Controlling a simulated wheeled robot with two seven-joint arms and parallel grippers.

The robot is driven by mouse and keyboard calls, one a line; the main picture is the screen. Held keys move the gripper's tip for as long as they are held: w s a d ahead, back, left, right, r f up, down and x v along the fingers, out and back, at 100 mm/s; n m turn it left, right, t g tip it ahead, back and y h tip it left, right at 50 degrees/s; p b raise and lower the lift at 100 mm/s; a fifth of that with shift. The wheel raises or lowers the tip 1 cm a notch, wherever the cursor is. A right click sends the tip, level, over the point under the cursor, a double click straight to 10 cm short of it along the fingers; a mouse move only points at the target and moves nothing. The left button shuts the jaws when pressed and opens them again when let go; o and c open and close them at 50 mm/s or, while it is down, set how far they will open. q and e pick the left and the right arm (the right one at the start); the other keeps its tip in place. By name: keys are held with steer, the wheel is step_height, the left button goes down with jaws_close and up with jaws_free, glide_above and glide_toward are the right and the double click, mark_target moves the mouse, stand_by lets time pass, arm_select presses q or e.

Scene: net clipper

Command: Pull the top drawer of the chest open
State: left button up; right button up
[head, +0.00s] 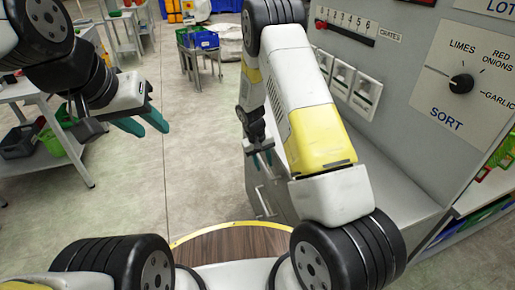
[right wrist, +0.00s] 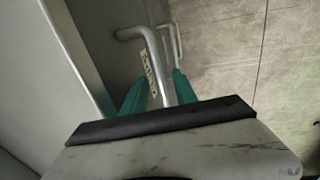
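The chest (head: 272,190) is a grey unit low beside the control panel, partly hidden by my right arm. Its silver bar handles show at its front in the right wrist view, a nearer handle (right wrist: 137,33) and a farther one (right wrist: 172,38). My right gripper (head: 264,158) is at the chest front, pointing down. In the right wrist view its teal fingers (right wrist: 162,80) stand apart with the nearer handle's bar between them; whether they touch it is unclear. No open drawer gap is visible. My left gripper (head: 150,126) is open and empty over the floor, far from the chest.
A grey control panel (head: 395,60) with a SORT dial (head: 461,83) and switches rises behind my right arm. A bench with bins (head: 20,140) stands at left, and a cart with a blue bin (head: 205,40) at the back. The middle floor (head: 190,150) is clear.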

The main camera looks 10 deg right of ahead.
jaws_close()
stand_by(1.4)
